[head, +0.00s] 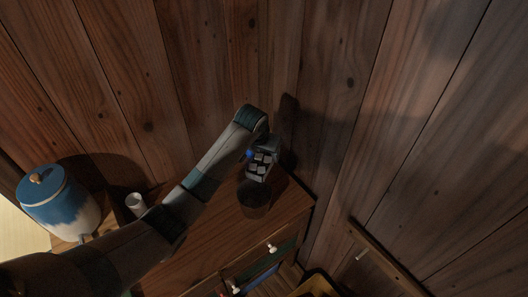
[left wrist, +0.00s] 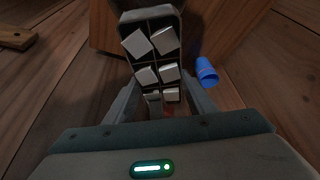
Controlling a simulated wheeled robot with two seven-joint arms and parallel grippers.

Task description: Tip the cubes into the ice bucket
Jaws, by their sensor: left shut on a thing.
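My left gripper (head: 264,146) is shut on a grey ice tray (head: 262,171) with compartments. In the left wrist view the tray (left wrist: 122,28) reaches away from between the fingers (left wrist: 163,112). Several pale cubes (left wrist: 166,40) sit in its compartments, some of them askew. The tray looks tilted in the head view. A dark round vessel (head: 254,201), which looks like the ice bucket, stands on the cabinet top just below the tray in the picture. The tray partly covers it, and its inside is too dark to make out. My right gripper is not in view.
The wooden cabinet top (head: 215,225) has white-knobbed drawers (head: 272,248) in front. A blue and white lidded jar (head: 60,203) and a white cup (head: 136,204) stand at the left. A plank wall (head: 330,110) is close behind. A blue cup (left wrist: 206,72) shows beside the tray.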

